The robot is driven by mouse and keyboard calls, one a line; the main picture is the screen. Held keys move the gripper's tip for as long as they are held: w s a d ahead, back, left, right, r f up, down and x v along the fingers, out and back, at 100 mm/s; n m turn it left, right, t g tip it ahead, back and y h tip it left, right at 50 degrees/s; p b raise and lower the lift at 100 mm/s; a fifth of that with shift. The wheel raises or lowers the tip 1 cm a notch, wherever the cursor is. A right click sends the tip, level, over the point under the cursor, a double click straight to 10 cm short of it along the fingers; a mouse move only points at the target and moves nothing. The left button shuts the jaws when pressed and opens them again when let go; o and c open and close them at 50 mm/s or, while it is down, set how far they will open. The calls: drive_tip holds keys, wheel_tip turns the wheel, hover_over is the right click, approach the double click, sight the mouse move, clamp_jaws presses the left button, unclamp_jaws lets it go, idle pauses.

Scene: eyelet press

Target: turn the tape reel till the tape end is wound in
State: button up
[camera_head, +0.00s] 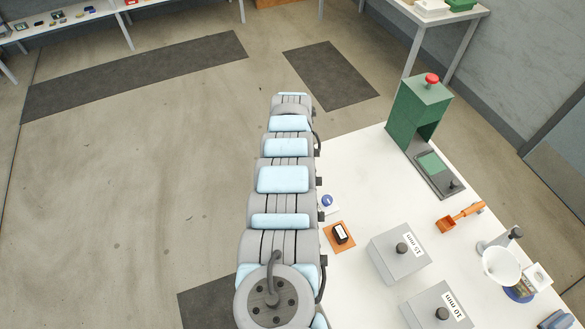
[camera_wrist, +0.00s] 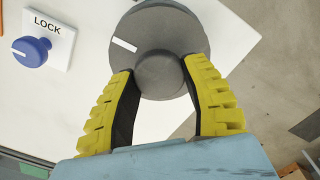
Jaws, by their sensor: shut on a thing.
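The tape reel (camera_wrist: 150,28) shows in the wrist view as a dark grey disc with a raised round hub (camera_wrist: 163,75) and a short white mark at its left. My gripper (camera_wrist: 160,72) has its two yellow fingers on either side of the hub, shut on it. A loose tape end cannot be made out. In the head view my arm hides both the reel and my gripper.
Left of the reel is a white LOCK plate with a blue knob (camera_wrist: 32,51); it also shows beside my arm in the head view (camera_head: 327,201). Grey lidded boxes (camera_head: 400,256), an orange scoop (camera_head: 448,222) and a green press (camera_head: 415,115) stand on the white table (camera_head: 365,165).

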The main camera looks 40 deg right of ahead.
drive_tip(key=m+b, duration=0.1)
drive_tip(key=m, duration=0.1)
drive_tip(key=m+b, duration=0.1)
drive_tip(key=m, duration=0.1)
drive_tip(key=shift+f+m+b, duration=0.2)
drive_tip(key=shift+m+b, duration=0.1)
drive_tip(key=m+b, duration=0.2)
drive_tip(key=m, duration=0.2)
drive_tip(key=shift+m, duration=0.3)
drive_tip(key=m+b, duration=0.2)
drive_tip(key=m, duration=0.2)
drive_tip(key=shift+s+m, duration=0.1)
drive_tip(key=shift+m, duration=0.2)
drive_tip(key=shift+a+r+m+b, duration=0.1)
drive_tip(key=shift+m+b, duration=0.6)
drive_tip(key=shift+m, duration=1.6)
drive_tip(key=o, duration=1.2)
drive_tip(key=shift+r, duration=0.1)
